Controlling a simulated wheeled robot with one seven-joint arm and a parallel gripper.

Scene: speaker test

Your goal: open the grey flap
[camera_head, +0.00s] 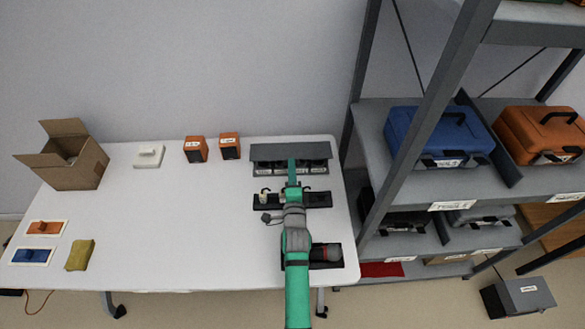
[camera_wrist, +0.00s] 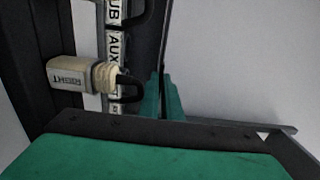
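The grey flap (camera_head: 268,152) is a long dark panel at the back right of the table in the head view. A row of ports with white labels shows just below its front edge; its exact tilt is hard to judge. My gripper (camera_head: 291,171) reaches over the rack to the flap's front edge, near its middle. In the wrist view my teal fingers (camera_wrist: 163,100) are close together beside a thin dark edge (camera_wrist: 166,35), seemingly the flap's. Whether they grip it is unclear. Labels reading "AUX" (camera_wrist: 115,43) lie left of the fingers.
A connector marked "RIGHT" (camera_wrist: 66,76) is close left of my fingers in the wrist view. A dark rack (camera_head: 320,199) crosses under my arm. Two orange boxes (camera_head: 195,150) (camera_head: 230,147) stand left of the flap. Shelving (camera_head: 362,130) rises close on the right.

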